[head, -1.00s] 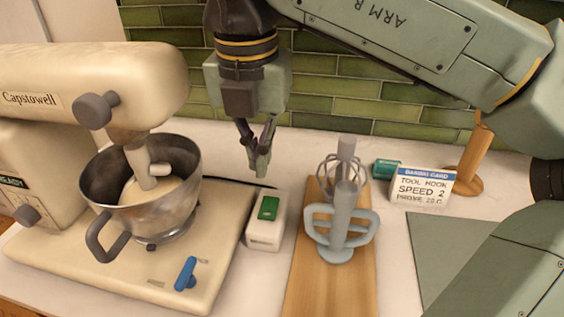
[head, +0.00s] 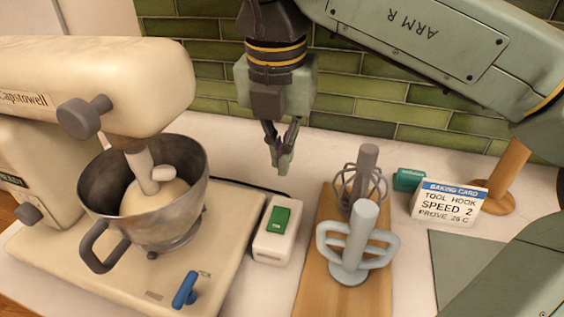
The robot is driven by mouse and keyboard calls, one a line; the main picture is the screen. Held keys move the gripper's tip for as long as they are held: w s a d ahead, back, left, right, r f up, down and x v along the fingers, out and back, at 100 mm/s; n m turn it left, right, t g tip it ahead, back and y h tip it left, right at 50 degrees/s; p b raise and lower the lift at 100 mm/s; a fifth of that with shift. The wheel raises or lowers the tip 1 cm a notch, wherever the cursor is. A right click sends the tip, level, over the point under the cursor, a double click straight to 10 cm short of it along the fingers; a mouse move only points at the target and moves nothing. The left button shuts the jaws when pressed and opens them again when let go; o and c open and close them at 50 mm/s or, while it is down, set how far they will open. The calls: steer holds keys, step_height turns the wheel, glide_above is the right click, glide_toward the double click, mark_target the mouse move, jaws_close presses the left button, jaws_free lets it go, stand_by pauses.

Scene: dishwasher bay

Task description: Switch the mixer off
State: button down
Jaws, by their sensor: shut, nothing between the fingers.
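The cream mixer (head: 95,75) stands at the left of the head view, its head lowered over a steel bowl (head: 185,225) holding pale dough (head: 150,198). A grey knob (head: 28,214) is on its body, below a dark label that is partly cut off. A blue lever (head: 185,290) is on its base. A white switch box (head: 272,248) with a green rocker (head: 279,219) stands right of the base. My gripper (head: 284,165) points down, shut and empty, above and behind the switch box, apart from it.
A wooden board (head: 313,285) right of the switch box holds a whisk (head: 364,175) and a pale blue beater (head: 352,245). A baking card (head: 448,201), a teal box (head: 408,179) and a wooden stand (head: 507,172) are at the right. Green tiles (head: 365,88) close off the back.

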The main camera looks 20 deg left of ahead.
mark_target(284, 213)
steer(key=f+b, duration=0.1)
steer(key=f, duration=0.3)
steer(key=w+f+b, duration=0.1)
steer(key=f+b, duration=0.1)
steer(key=f, duration=0.2)
steer(key=f+b, duration=0.1)
steer(key=f, duration=0.3)
steer(key=shift+w, duration=0.25)
